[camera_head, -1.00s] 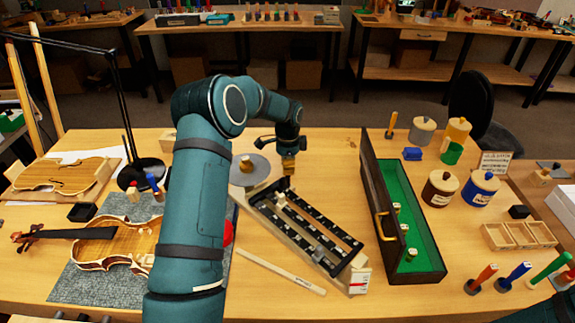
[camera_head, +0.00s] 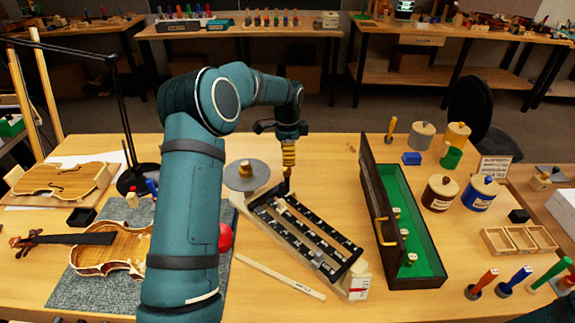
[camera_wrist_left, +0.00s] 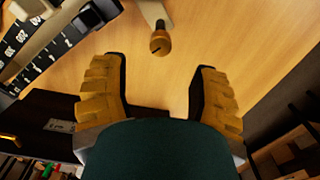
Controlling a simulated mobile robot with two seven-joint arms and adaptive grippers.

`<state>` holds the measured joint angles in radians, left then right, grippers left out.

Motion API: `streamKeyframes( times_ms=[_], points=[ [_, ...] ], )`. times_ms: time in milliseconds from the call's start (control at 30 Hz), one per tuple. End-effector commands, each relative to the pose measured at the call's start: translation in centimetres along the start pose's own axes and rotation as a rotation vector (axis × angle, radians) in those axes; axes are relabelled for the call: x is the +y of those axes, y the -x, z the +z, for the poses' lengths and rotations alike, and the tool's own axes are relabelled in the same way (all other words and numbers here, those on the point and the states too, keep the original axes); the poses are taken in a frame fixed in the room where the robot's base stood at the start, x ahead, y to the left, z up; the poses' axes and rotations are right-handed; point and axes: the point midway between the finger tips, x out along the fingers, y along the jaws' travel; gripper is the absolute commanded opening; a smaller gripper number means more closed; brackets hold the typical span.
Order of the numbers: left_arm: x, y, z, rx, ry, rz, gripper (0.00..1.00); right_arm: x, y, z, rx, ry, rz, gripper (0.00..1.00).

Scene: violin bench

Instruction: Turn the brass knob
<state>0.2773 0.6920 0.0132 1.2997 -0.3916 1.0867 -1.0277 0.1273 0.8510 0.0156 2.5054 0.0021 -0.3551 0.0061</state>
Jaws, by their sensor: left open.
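The brass knob (camera_wrist_left: 160,43) shows in the left wrist view as a small round brass head with a dark slot, at the end of a pale arm by the scaled fixture. My left gripper (camera_wrist_left: 158,90) is open and empty, with its yellow-brown ribbed fingers apart. The knob lies beyond the fingertips, near the top of that view, and does not touch them. In the head view my left gripper (camera_head: 288,172) hangs over the far end of the fixture (camera_head: 315,235); I cannot make out the knob there.
A grey disc (camera_head: 235,183) with a brass-coloured post stands left of the gripper. A long green-lined case (camera_head: 429,235) with a raised dark lid is to the right. A violin (camera_head: 113,255) lies at left. A pale stick (camera_head: 280,276) lies in front.

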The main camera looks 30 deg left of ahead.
Motion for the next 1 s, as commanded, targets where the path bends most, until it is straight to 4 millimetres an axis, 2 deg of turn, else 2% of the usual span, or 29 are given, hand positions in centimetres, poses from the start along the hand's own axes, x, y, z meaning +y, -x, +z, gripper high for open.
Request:
streamKeyframes(
  times_ms=[100,300,1000],
  points=[
    [0.0,2.3,-0.1,0.002,-0.001,-0.003,0.61,0.0,0.0,0.0,0.000,0.000,0.000,0.47],
    [0.0,4.5,-0.1,0.001,-0.002,0.000,0.61,0.0,0.0,0.0,0.000,0.000,0.000,0.47],
    [0.0,4.9,-0.1,0.000,-0.002,0.001,0.61,0.0,0.0,0.0,0.000,0.000,0.000,0.47]
  ],
)
